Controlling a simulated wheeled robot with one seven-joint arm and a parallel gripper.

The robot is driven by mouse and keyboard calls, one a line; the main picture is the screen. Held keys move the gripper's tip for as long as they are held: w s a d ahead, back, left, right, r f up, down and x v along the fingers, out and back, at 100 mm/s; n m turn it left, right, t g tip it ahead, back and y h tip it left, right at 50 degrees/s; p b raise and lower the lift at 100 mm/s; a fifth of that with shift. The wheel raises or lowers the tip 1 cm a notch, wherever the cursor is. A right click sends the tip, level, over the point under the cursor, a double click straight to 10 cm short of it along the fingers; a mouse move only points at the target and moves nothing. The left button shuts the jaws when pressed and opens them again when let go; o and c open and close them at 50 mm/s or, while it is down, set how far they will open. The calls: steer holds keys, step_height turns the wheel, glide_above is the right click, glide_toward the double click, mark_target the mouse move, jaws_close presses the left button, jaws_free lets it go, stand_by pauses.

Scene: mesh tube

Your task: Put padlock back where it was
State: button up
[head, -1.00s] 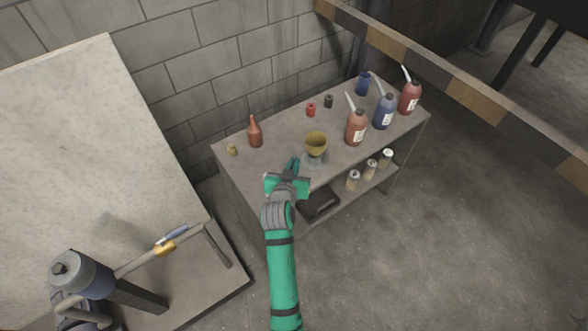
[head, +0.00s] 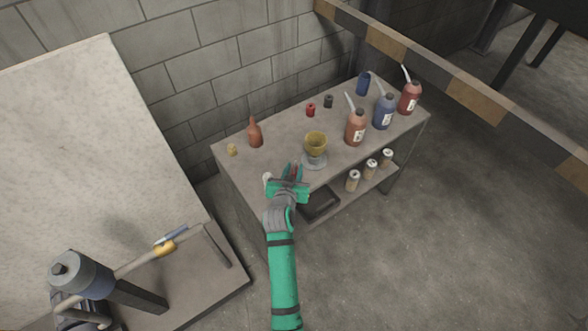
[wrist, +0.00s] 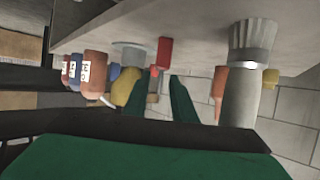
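A small red block (wrist: 164,52), likely the padlock though its shackle cannot be made out, is at the tabletop near the bench's front edge in the wrist view, which shows the scene upside down. In the head view a bit of red (head: 295,171) shows between my fingers. My gripper (head: 294,168) is at the front edge of the bench (head: 240,180). Its two green fingers (wrist: 160,80) stand apart, with the red block just beyond their tips. I cannot see any contact.
A pale cylinder (wrist: 250,75) stands close to the right of my fingers. A yellow goblet (head: 316,143) is just behind the gripper. Bottles (head: 356,128) stand to the right, a brown-red bottle (head: 254,132) to the left. Cans (head: 370,168) stand on the lower shelf.

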steer(key=shift+r, duration=0.15)
steer(key=shift+s+r, duration=0.15)
steer(key=shift+s, duration=0.15)
steer(key=v, duration=1.1)
steer(key=s+d+f+n+y, duration=0.1)
steer(key=s+f, duration=0.1)
steer(key=s, duration=0.8)
steer(key=s+d+f+n+y, duration=0.1)
steer(key=s+f, duration=0.2)
steer(key=s, duration=0.7)
steer(key=s+r+t, duration=0.1)
steer(key=s+r, duration=0.3)
steer(key=s, duration=0.4)
steer(key=s+r+t, duration=0.1)
steer(key=s+r, duration=0.3)
steer(key=s, duration=0.4)
steer(key=shift+s+d, duration=0.4)
steer(key=shift+d, duration=0.05)
